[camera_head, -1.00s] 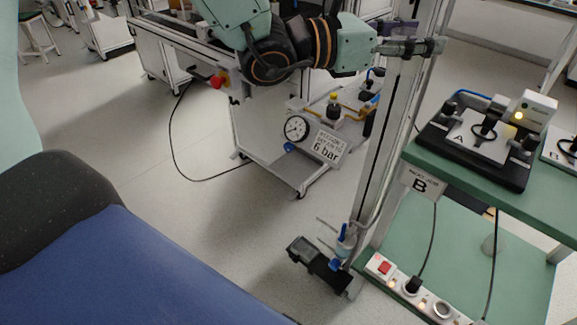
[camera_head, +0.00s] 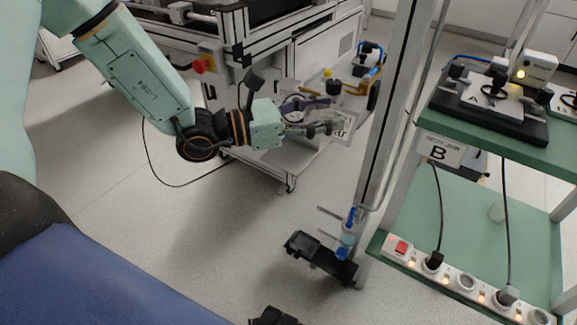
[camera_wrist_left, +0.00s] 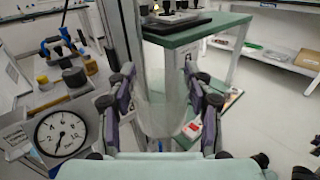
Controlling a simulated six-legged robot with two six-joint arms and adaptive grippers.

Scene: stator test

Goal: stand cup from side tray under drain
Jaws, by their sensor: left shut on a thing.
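My left gripper (camera_head: 322,129) reaches in from the left in front of the wheeled cart. In the left wrist view my left gripper (camera_wrist_left: 162,100) is shut on a clear cup (camera_wrist_left: 163,118), with a finger on each side. The cup is see-through, so its outline and contents are hard to make out. Blue drain fittings (camera_head: 342,253) sit low on the upright post, above a black foot piece (camera_head: 318,258); the gripper is above and left of them, apart. I cannot make out which fitting is the drain outlet.
A metal post (camera_head: 385,130) stands between the gripper and the green bench (camera_head: 475,210), which carries a power strip (camera_head: 465,280). A pressure gauge (camera_wrist_left: 60,134) is close to the left of the gripper.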

